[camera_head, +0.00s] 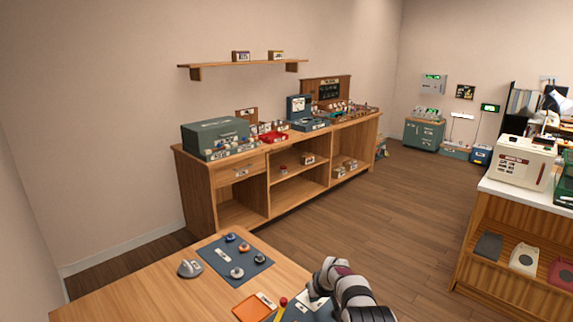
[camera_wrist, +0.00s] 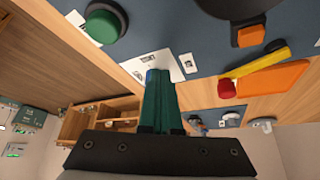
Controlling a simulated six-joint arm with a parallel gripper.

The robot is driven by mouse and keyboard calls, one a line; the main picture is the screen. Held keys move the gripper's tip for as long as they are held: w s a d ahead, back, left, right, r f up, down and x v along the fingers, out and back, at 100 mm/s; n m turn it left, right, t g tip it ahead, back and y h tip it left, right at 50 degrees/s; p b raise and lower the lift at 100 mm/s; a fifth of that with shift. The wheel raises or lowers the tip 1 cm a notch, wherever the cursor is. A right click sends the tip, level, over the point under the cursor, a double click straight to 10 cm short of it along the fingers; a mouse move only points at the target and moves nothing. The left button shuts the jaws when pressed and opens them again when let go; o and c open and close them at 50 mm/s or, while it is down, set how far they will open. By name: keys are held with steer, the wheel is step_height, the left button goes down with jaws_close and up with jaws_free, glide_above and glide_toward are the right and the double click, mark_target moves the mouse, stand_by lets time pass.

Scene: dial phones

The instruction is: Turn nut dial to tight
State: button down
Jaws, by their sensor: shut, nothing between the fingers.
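My gripper (camera_wrist: 159,78) is shut and empty in the wrist view, its teal fingers pressed together in front of a blue-grey panel. Left of the fingertips is a round green knob (camera_wrist: 104,22) on a white plate. To the right is a large dark dial with an orange pointer block (camera_wrist: 250,37). White label plates (camera_wrist: 166,62) with small marks lie by the fingertips. I cannot tell which control is the nut dial; no readable word "tight" shows. In the head view my arm covers most of this panel (camera_head: 300,312).
A yellow bar with a red end (camera_wrist: 240,80) and an orange tray (camera_wrist: 275,80) lie beside the panel. A dark mat (camera_head: 214,248) with several knobs and a grey device (camera_head: 190,268) are on the wooden table (camera_head: 130,295). A wooden cabinet (camera_head: 200,185) stands behind.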

stand_by(0.4)
steer(key=shift+s, duration=0.35)
step_height(320, 180, up, 7)
steer(key=d, duration=0.2)
steer(key=shift+w+a+f, duration=0.1)
steer(key=shift+w+f, duration=0.05)
steer(key=shift+f, duration=1.65)
steer(key=shift+w+a+f, duration=0.1)
steer(key=shift+w+f, duration=0.05)
steer(key=shift+f, duration=1.6)
steer(key=shift+w+a, duration=0.1)
steer(key=shift+w, duration=0.15)
